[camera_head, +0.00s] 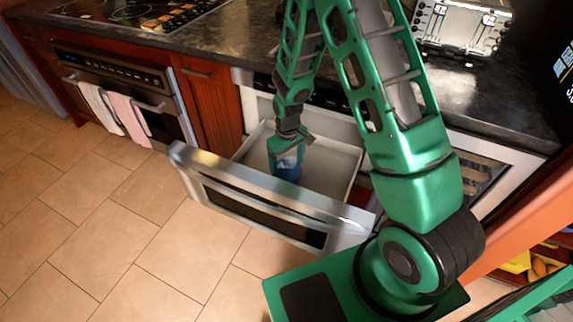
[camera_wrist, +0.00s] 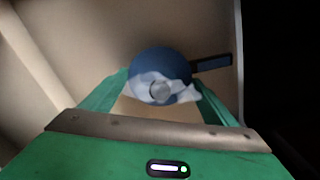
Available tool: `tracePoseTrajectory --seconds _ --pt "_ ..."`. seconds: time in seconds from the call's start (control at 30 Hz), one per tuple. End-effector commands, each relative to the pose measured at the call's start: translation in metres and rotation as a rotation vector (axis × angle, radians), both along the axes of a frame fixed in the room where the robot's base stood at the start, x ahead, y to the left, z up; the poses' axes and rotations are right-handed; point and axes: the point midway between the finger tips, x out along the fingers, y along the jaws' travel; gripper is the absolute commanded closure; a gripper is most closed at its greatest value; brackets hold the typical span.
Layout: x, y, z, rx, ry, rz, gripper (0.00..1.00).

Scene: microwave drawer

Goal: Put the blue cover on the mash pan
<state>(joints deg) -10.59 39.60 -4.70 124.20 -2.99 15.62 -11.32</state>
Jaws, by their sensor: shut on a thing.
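My gripper (camera_head: 287,153) reaches down into the drawer, right above the pan. The pan's contents are hidden.
The microwave drawer is pulled out, with its front panel (camera_head: 258,212) facing the open tiled floor (camera_head: 130,240). Its side walls rise close around my gripper. A dark counter (camera_head: 220,45) runs above, with a toaster (camera_head: 461,27) on it. An oven (camera_head: 125,85) with towels stands to the left.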

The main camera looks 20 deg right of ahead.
Motion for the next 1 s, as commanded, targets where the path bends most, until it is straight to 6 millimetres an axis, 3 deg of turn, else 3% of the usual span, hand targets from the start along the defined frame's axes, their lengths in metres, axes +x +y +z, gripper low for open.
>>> tracePoseTrajectory --seconds 1.0 --pt "0.0 0.0012 -0.0061 0.0 0.0 0.002 0.4"
